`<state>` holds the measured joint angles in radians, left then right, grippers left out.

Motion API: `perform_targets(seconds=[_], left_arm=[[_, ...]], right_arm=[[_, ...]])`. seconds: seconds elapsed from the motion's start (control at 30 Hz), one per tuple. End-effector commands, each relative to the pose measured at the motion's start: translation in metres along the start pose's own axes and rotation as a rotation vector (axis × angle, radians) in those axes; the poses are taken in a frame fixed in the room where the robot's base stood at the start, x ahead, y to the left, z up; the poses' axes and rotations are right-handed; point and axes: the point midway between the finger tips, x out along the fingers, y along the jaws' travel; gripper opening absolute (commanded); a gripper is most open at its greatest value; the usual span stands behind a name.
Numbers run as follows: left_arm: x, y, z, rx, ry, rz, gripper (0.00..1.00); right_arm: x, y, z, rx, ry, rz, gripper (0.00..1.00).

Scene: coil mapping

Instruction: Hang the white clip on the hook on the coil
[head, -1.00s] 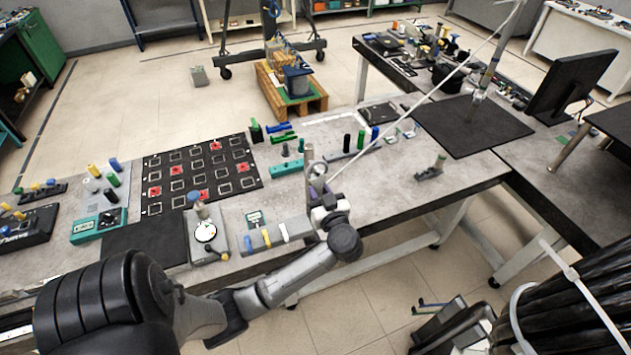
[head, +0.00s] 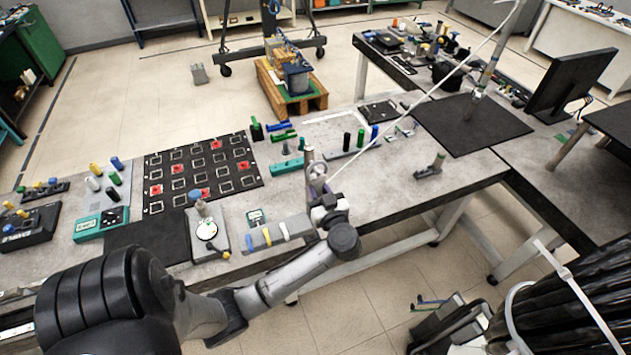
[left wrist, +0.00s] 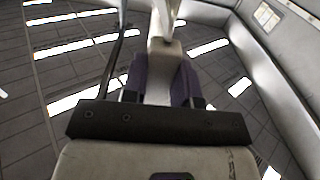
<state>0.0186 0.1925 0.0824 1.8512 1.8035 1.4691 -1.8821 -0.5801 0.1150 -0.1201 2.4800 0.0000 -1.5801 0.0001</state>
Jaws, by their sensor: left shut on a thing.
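My left gripper (head: 323,197) is shut on a pale part that I take to be the white clip, held above the bench's front edge. In the left wrist view the clip (left wrist: 165,48) stands up between the dark purple fingers of my left gripper (left wrist: 163,78). A pale ring (head: 317,171) shows at the gripper in the head view. A long thin white line (head: 420,97) runs from there to the upper right. I cannot make out the hook or surely identify the coil. My right gripper is not in view.
The grey bench (head: 385,185) holds a black board with red squares (head: 200,172), a dial gauge (head: 207,232) and a grey block (head: 275,236) near the gripper. A black mat (head: 440,130) and a monitor (head: 572,85) are at right.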

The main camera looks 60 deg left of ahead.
Motion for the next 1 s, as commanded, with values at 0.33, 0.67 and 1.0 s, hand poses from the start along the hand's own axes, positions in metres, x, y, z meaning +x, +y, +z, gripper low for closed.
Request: perform_targets(seconds=[0.33,0.67,1.0], left_arm=[[-0.009,0.0,-0.001,0.0,-0.002,0.0,0.02],[-0.021,0.0,-0.001,0.001,-0.001,0.0,0.02],[-0.029,0.0,0.0,0.0,0.0,0.0,0.02]], right_arm=[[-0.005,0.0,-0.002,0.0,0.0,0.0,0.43],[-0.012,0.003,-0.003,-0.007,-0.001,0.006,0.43],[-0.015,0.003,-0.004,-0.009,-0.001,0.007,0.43]])
